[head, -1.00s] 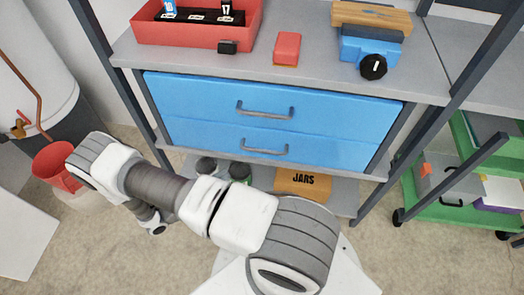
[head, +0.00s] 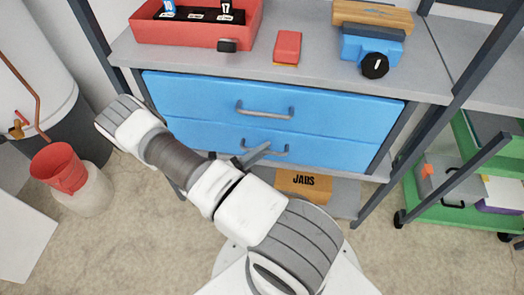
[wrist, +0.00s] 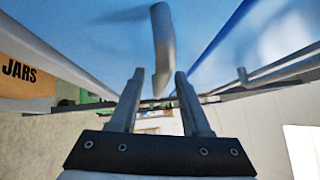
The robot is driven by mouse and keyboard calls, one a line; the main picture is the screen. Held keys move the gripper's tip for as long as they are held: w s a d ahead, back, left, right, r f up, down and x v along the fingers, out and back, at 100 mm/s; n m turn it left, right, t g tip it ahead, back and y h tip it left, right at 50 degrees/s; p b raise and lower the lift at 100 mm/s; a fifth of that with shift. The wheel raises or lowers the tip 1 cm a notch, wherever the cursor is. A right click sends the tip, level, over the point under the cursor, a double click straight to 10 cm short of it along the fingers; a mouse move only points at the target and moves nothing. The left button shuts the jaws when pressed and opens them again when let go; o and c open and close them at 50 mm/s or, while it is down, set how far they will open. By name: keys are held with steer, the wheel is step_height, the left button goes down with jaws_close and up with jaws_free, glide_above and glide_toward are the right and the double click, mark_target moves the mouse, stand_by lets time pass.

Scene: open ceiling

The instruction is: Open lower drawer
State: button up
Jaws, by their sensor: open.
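The blue lower drawer (head: 335,152) is closed under the blue upper drawer (head: 335,107). Its grey bar handle (head: 277,152) is on the front, partly hidden by my gripper in the head view. My gripper (head: 253,155) is at this handle, mostly hidden behind my arm. In the wrist view my gripper (wrist: 160,72) is open, with a finger on each side of the grey handle (wrist: 162,35). The handle's end reaches down between the fingertips. I cannot tell whether either finger touches it.
A box marked JARS (head: 304,184) stands on the shelf below the drawers. The worktop holds a red tray (head: 190,33) and a blue tool (head: 365,48).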

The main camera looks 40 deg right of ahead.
steer(key=shift+c, duration=0.2)
jaws_close()
stand_by(1.2)
